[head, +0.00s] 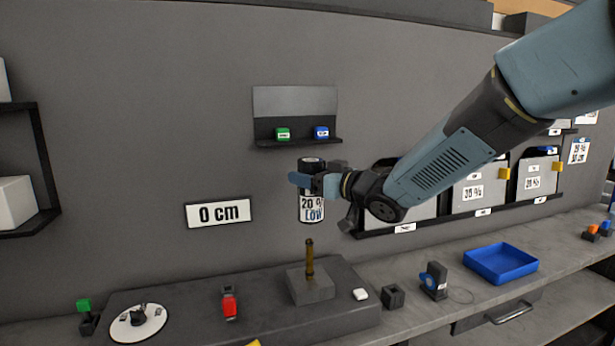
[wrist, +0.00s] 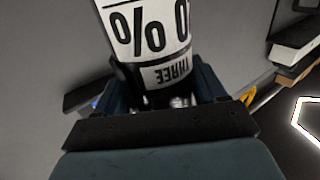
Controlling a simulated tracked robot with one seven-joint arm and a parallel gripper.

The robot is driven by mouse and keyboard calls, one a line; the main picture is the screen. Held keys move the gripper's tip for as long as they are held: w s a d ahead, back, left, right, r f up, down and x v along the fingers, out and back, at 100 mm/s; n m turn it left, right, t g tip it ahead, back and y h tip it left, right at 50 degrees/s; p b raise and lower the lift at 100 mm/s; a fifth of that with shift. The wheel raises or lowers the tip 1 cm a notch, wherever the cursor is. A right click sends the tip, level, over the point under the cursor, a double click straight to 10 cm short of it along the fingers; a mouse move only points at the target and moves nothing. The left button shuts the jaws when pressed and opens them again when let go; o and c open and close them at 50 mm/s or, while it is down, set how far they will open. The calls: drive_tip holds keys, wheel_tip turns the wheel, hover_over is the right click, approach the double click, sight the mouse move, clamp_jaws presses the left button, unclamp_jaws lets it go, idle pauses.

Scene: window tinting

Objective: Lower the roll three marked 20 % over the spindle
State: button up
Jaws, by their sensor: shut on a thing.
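In the wrist view the roll (wrist: 148,32) shows "% 0" and "THREE", upside down. My gripper (head: 312,183) is shut on the upper part of the roll and holds it roughly upright. The spindle (head: 310,260) is a thin brass-coloured post standing on a grey block (head: 311,286) on the bench. The roll hangs above the spindle, with a small gap between its lower end and the spindle's top in the head view. The roll's bore is hidden.
A red bottle-like item (head: 229,303) and a white round plate (head: 138,323) stand left of the spindle block. A white piece (head: 360,294), a dark cube (head: 393,296) and a blue tray (head: 500,264) are to its right.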

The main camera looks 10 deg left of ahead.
hover_over(309, 239)
drive_tip(key=shift+f, duration=2.1)
drive_tip(key=shift+w+f, duration=0.1)
drive_tip(key=shift+f, duration=6.05)
drive_tip(key=shift+f, duration=0.1)
drive_tip(key=o, duration=1.4)
drive_tip(key=shift+c, duration=0.2)
